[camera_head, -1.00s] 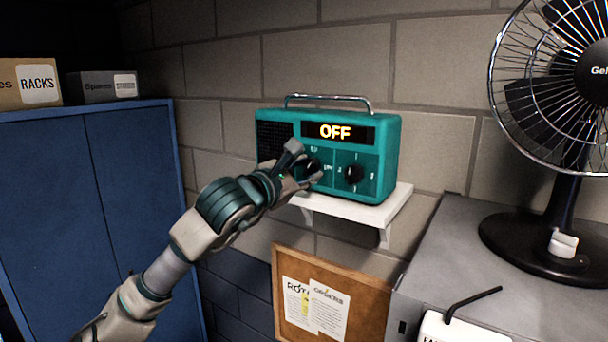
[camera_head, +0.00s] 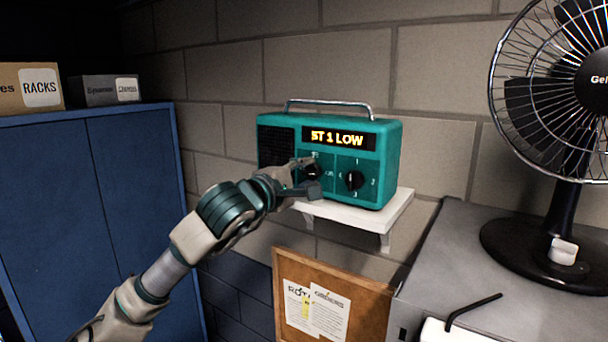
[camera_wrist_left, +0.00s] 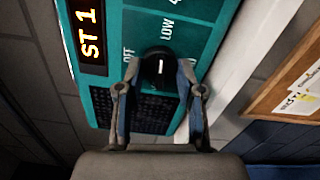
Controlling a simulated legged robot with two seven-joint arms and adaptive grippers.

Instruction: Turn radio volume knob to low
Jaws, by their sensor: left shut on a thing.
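The teal radio (camera_head: 386,150) stands on a small white wall shelf (camera_head: 400,205). Its display (camera_head: 338,137) reads "ST 1 LOW". The black volume knob (camera_head: 313,171) is on the left of its front face, partly covered by my fingers. In the left wrist view the knob (camera_wrist_left: 158,65) sits between my fingertips, with OFF and LOW printed around it. A second black knob (camera_head: 355,180), the station one, is to its right. My left gripper (camera_head: 309,177) is shut on the volume knob and also shows in the wrist view (camera_wrist_left: 160,75). My right gripper is not in view.
A blue cabinet (camera_head: 90,200) with boxes (camera_head: 105,89) on top is at the left. A black fan (camera_head: 555,130) stands on a grey bench top (camera_head: 455,245) at the right. A corkboard (camera_head: 290,265) hangs below the shelf.

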